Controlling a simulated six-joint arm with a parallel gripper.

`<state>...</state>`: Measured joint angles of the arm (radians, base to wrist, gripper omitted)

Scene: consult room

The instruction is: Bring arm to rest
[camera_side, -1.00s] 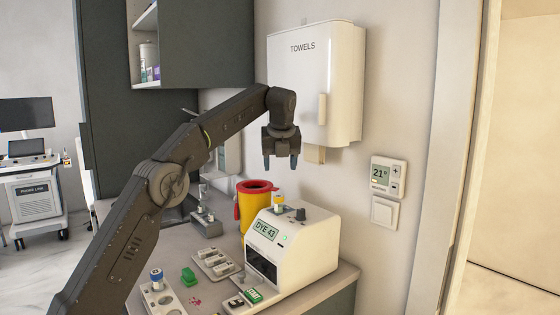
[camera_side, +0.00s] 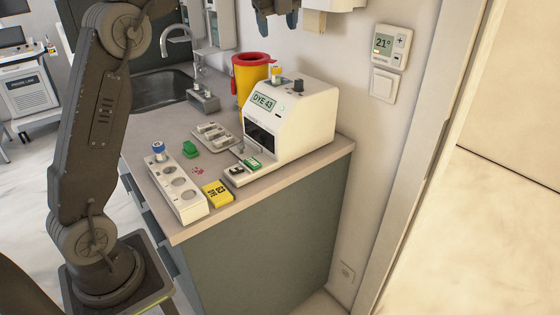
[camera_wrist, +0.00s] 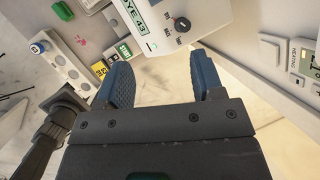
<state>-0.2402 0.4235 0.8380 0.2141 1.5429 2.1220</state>
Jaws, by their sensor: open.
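My gripper (camera_side: 280,20) is at the top edge of the side view, above and behind the white DYE 43 machine (camera_side: 316,118). Only its blue-grey fingertips and part of its body show there. In the wrist view my gripper (camera_wrist: 160,75) has its two fingers wide apart with nothing between them. The machine (camera_wrist: 165,30) lies beyond the fingers. In the side view my upper arm stands nearly upright at the left; my forearm is cut off above the frame.
The counter (camera_side: 255,200) holds a white rack (camera_side: 190,205) with a blue-capped vial (camera_side: 158,150), a green block (camera_side: 190,147), a grey tray (camera_side: 214,136), a yellow label (camera_side: 217,193) and a red-rimmed yellow bin (camera_side: 246,80). A thermostat (camera_side: 391,45) is on the wall. Floor right of the counter is clear.

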